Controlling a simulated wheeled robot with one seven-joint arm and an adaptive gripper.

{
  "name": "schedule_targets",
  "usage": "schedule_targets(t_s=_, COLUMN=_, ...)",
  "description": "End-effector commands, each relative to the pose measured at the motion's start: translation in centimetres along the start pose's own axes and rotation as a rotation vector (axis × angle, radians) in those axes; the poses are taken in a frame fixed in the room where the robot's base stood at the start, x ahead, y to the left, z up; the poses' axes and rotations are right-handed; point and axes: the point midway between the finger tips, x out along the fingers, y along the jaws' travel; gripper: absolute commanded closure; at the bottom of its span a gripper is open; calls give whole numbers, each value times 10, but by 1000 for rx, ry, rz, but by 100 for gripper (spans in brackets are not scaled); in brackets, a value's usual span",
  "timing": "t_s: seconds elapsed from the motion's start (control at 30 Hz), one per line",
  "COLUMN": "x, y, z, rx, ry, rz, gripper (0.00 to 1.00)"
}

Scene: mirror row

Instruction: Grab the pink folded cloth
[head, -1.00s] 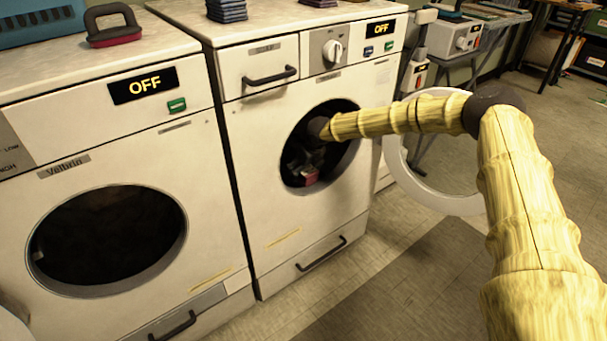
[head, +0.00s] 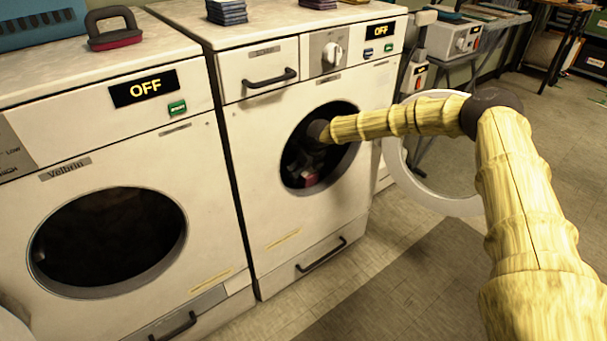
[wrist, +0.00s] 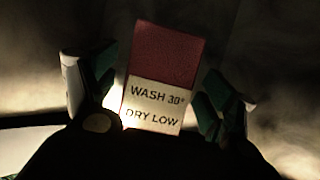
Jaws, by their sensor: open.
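The pink folded cloth (wrist: 166,55) lies inside the drum of the right-hand machine, with a white label (wrist: 155,105) reading "WASH 30° DRY LOW". In the wrist view it looks dark red in the dim light and sits between my fingers. My gripper (wrist: 160,92) is open, one finger on each side of the cloth; I cannot tell whether either finger touches it. In the head view my gripper (head: 308,168) is inside the round opening, with a small pinkish patch of the cloth (head: 309,181) just below it. The rest of the cloth is hidden there.
The right-hand machine (head: 260,200) has its round door (head: 435,195) swung open to the right, close to my arm. The left machine (head: 105,300) stands beside it. Both displays read OFF. The floor in front has free room.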

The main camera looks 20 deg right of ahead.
Motion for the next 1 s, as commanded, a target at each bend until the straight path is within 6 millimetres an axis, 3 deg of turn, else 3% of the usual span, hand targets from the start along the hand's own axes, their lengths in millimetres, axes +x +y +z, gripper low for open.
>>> schedule_targets(t_s=0.1, x=0, y=0, z=0, rx=0, ry=0, rz=0, gripper=20)
schedule_targets(t_s=0.37, x=0, y=0, z=0, rx=0, ry=1, rz=0, gripper=66)
schedule_targets(t_s=0.83, x=-3, y=0, z=1, rx=0, ry=1, rz=0, gripper=66)
schedule_targets(t_s=1.0, x=-27, y=0, z=12, rx=0, ry=-1, rz=0, gripper=66)
